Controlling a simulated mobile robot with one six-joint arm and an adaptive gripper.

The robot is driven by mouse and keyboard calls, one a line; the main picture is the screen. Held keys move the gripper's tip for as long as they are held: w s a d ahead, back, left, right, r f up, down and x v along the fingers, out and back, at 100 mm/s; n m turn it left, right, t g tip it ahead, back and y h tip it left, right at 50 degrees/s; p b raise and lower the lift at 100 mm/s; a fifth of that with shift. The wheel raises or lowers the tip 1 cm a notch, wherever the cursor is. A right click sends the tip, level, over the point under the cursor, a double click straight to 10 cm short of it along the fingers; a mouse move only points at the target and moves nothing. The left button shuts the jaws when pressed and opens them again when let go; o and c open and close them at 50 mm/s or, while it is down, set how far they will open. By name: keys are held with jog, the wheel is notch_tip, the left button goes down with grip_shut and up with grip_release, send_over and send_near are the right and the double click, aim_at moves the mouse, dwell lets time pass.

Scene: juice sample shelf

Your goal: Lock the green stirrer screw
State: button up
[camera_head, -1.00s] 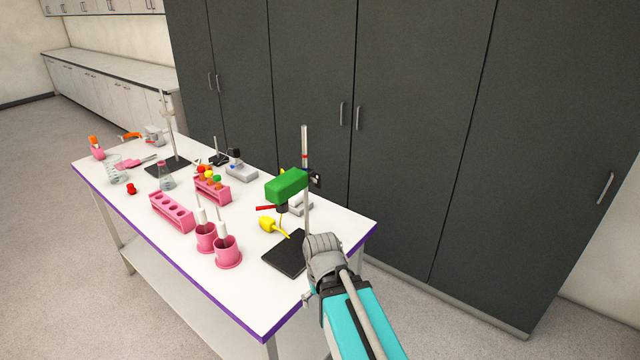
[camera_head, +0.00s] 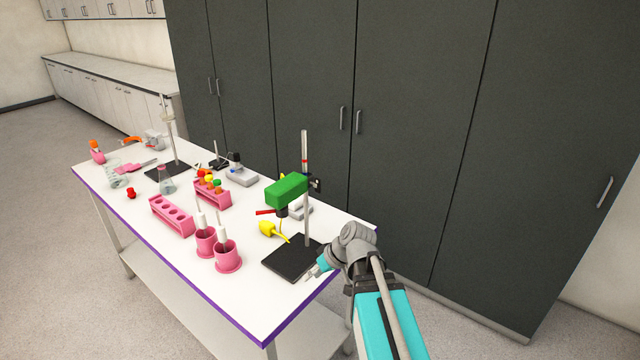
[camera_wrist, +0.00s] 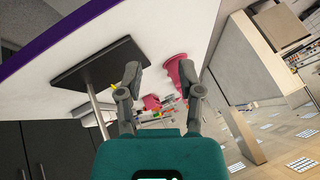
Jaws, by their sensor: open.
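The green stirrer (camera_head: 287,190) is held on an upright metal rod (camera_head: 306,222) above a black base plate (camera_head: 289,258) near the right end of the table. A small dark clamp or screw (camera_head: 316,185) shows on the right of the rod; its setting is too small to tell. My gripper (camera_head: 310,273) is low beside the front right corner of the base plate, well below the stirrer. In the wrist view my gripper (camera_wrist: 161,75) is open and empty, with the base plate (camera_wrist: 95,62) to its left. The stirrer is not clearly visible there.
Two pink cups (camera_head: 228,261) with white-handled tools, a yellow tool (camera_head: 268,228) and a pink rack (camera_head: 172,217) stand left of the plate. Tall dark cabinets (camera_head: 420,130) rise behind the table. The floor right of the table is clear.

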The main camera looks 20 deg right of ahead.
jog(key=w+d+r+n+t+y, duration=0.2)
jog(key=w+d+r+t+y, duration=0.2)
jog(key=w+d+r+t, duration=0.25)
jog(key=n+t, duration=0.1)
jog(key=t, duration=0.4)
send_near(320, 183)
jog(key=d+v, duration=0.1)
jog(key=v, duration=0.3)
jog(key=shift+w+a, duration=0.35)
jog(key=shift+a, duration=0.1)
jog(key=x, duration=1.3)
jog(key=shift+w+a+f, duration=0.1)
jog(key=shift+w+a, duration=0.15)
jog(key=shift+a, duration=0.05)
grip_shut()
